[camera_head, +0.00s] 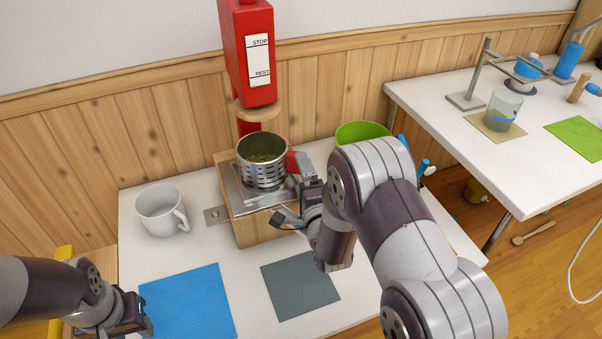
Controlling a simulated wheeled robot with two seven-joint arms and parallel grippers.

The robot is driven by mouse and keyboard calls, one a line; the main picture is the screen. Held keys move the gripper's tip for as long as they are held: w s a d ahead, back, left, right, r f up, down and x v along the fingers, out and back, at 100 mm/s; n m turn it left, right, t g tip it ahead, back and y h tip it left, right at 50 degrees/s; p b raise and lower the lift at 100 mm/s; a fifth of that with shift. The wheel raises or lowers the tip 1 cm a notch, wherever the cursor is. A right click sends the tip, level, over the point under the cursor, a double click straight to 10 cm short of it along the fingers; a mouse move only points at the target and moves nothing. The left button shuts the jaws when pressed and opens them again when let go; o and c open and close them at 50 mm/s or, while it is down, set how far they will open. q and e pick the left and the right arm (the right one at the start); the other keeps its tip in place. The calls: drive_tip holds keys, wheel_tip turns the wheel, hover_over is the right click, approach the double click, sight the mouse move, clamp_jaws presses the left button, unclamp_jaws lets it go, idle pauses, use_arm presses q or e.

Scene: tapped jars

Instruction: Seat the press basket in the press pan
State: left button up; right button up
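The press basket (262,174) is a perforated metal cylinder with a red handle (296,162) on its right side and green bits inside. It is over the metal press pan (244,200) on a wooden block; I cannot tell whether it rests in the pan or hangs just above it. My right gripper (303,172) is at the red handle and appears shut on it, its fingers partly hidden. My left gripper (142,318) is low at the left, beside the blue mat, away from the basket; its opening is unclear.
A red press column (247,50) with a round wooden head (256,112) stands above and behind the basket. A white mug (160,210) is left of the block. A blue mat (188,300) and grey mat (300,287) lie in front. A green bowl (362,131) is behind my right arm.

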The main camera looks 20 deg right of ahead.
use_arm(q)
drive_tip(key=shift+r, duration=0.2)
use_arm(e)
drive_tip(key=shift+s+f, duration=0.15)
drive_tip(key=shift+s, duration=0.6)
drive_tip(key=shift+s+f, duration=0.1)
drive_tip(key=shift+s, duration=0.65)
use_arm(q)
drive_tip(key=shift+d, duration=0.1)
use_arm(e)
drive_tip(key=shift+r, duration=0.1)
use_arm(q)
drive_tip(key=shift+s, duration=0.1)
